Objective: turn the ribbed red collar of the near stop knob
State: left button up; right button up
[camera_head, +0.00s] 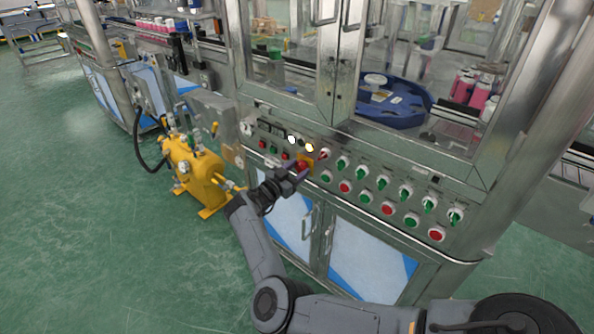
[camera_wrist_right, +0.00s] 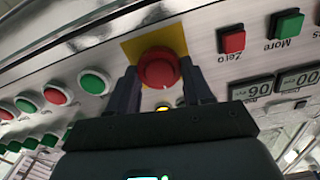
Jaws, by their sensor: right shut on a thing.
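The red stop knob (camera_wrist_right: 157,67) sits on a yellow plate (camera_wrist_right: 172,35) on the steel control panel. In the head view the knob (camera_head: 302,166) shows small beside my right gripper (camera_head: 293,173), with the yellow plate (camera_head: 308,158) behind it. In the right wrist view my right gripper (camera_wrist_right: 161,78) has one finger on each side of the knob, shut on its collar. The ribs of the collar are too small to make out. My left gripper is not in view.
Rows of green and red buttons (camera_head: 365,198) and green selector switches (camera_head: 383,183) line the panel beside the knob. Zero (camera_wrist_right: 232,39) and More (camera_wrist_right: 286,23) buttons and small displays (camera_wrist_right: 250,90) are close by. A yellow machine (camera_head: 195,172) stands on the floor at left.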

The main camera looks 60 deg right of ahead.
dwell(0.4)
jog(key=o, duration=1)
jog(key=shift+o, duration=0.2)
jog(key=shift+w+a, duration=0.1)
jog(key=shift+a, duration=0.45)
jog(key=w+a+p, duration=0.1)
jog(key=a+p, duration=0.1)
jog(key=a, duration=0.7)
jog(key=shift+a, duration=0.35)
jog(key=shift+w, duration=0.15)
